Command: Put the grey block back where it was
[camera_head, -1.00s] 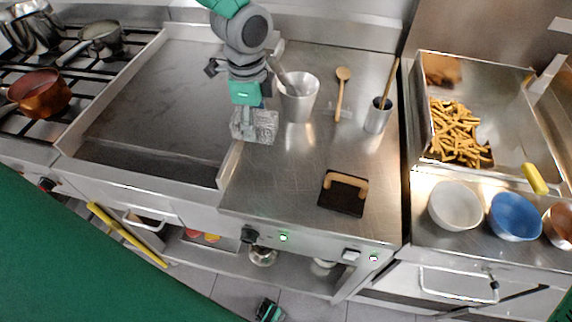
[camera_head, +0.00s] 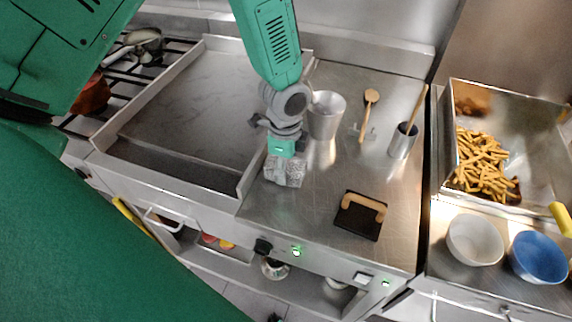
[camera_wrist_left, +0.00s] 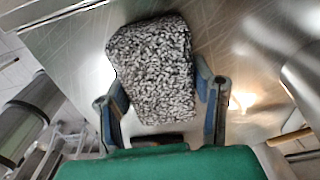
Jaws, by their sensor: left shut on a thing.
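The grey block (camera_head: 285,172) is a speckled, rough-textured block in my left gripper (camera_head: 283,157), beside the right edge of the griddle. In the left wrist view the block (camera_wrist_left: 152,68) sits between the two fingers of the left gripper (camera_wrist_left: 163,95), which is shut on it. The steel counter (camera_head: 300,215) lies beneath it. I cannot tell whether the block touches the counter. My right gripper is not clearly in view.
A metal cup (camera_head: 326,115) stands just behind the block. A wooden spoon (camera_head: 368,112), a small cup with a stick (camera_head: 402,143) and a wooden-handled dark press (camera_head: 358,216) are to the right. The griddle (camera_head: 205,110) is left. Counter before the block is clear.

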